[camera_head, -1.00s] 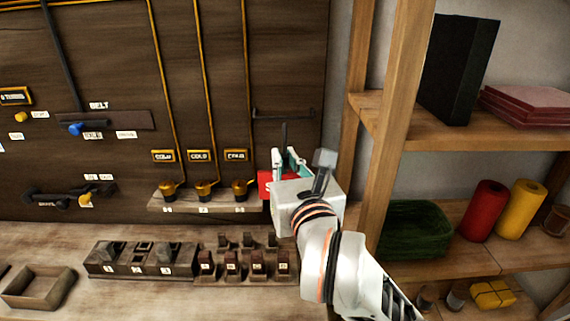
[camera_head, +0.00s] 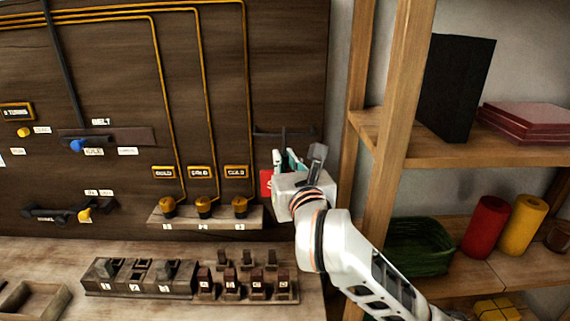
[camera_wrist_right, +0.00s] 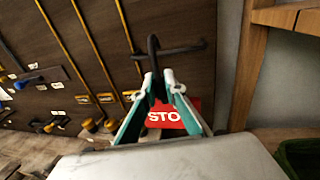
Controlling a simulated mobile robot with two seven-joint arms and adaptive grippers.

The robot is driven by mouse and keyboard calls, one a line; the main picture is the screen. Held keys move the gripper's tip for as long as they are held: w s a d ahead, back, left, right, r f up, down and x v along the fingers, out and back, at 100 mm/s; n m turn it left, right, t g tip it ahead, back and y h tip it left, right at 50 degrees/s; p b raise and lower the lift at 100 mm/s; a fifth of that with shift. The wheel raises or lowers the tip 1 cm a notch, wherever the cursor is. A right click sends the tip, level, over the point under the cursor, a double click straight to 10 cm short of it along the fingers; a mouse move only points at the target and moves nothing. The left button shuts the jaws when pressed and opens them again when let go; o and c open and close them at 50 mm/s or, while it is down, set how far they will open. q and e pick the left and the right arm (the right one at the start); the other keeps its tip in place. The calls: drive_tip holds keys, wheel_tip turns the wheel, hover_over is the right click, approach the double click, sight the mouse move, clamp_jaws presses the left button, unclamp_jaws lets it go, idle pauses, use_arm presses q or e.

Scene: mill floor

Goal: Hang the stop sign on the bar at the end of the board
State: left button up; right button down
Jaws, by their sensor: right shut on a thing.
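The stop sign (camera_wrist_right: 172,117) is a red plate with white letters, and a dark hook (camera_wrist_right: 153,55) rises above it. My right gripper (camera_wrist_right: 160,80) is shut on the sign, its teal-lined fingers on either side of the hook's lower part. In the head view, the gripper (camera_head: 288,160) hides most of the sign (camera_head: 266,183). The dark bar (camera_head: 270,133) sticks out at the board's right end. In the wrist view, the hook's top overlaps the bar (camera_wrist_right: 185,50); I cannot tell whether they touch. My left gripper is out of view.
The wooden board (camera_head: 100,100) carries cables, labels and levers. A ledge with three yellow-topped knobs (camera_head: 204,206) is left of my gripper. A shelf post (camera_head: 385,150) stands close on the right. Switch blocks (camera_head: 140,278) sit on the bench below.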

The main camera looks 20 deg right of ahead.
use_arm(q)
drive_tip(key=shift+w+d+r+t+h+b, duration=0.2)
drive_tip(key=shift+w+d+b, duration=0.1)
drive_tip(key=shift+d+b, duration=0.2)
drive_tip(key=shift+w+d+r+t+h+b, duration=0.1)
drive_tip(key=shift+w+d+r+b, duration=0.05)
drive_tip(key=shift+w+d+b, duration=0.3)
use_arm(e)
drive_tip(key=w+d+f, duration=0.1)
drive_tip(key=w+f, duration=0.1)
drive_tip(key=w, duration=0.3)
drive_tip(key=shift+w+d+f, duration=0.15)
drive_tip(key=shift+w+d, duration=0.15)
drive_tip(key=shift+w, duration=0.05)
